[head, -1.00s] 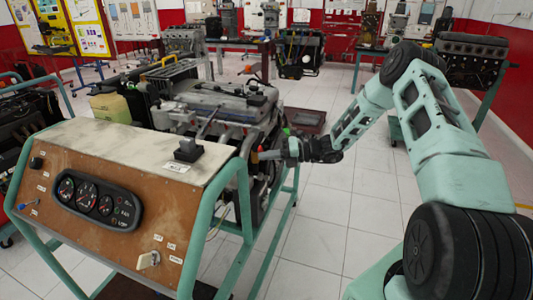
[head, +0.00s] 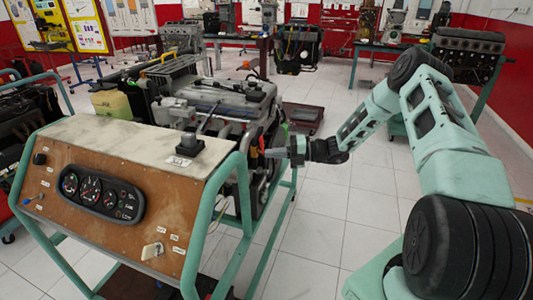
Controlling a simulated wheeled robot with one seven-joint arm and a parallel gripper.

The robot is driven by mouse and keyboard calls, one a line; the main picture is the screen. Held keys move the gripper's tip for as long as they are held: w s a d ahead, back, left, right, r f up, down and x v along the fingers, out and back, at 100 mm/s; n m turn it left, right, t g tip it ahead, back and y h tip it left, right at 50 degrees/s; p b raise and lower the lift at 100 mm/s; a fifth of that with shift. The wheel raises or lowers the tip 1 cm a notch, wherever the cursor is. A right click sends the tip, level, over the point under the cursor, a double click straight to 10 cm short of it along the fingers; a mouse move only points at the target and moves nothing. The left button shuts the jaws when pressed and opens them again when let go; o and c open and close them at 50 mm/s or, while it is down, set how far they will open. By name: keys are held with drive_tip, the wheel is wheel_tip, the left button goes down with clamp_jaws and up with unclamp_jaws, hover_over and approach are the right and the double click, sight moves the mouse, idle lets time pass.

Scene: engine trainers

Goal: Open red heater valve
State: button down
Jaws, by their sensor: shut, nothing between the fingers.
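My gripper (head: 272,153) is at the right side of the engine (head: 228,98), pointing left toward it. Its fingers are shut with nothing visible between them. A small red-orange part (head: 254,153) is just left of the fingertips, and a small red part shows just above them. One of these may be the red heater valve, but they are too small to tell which. I cannot tell whether the fingertips touch either part. The valve's open or closed position cannot be made out.
The instrument panel (head: 150,205) with gauges stands in front of the engine on a green tube frame (head: 233,185). A dark red tray (head: 303,115) lies behind my gripper. White tiled floor (head: 325,215) is clear to the right of the stand.

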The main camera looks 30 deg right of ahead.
drive_tip(key=b+v, duration=0.1)
drive_tip(key=v, duration=0.5)
drive_tip(key=shift+s+d, duration=0.2)
drive_tip(key=shift+d, duration=0.15)
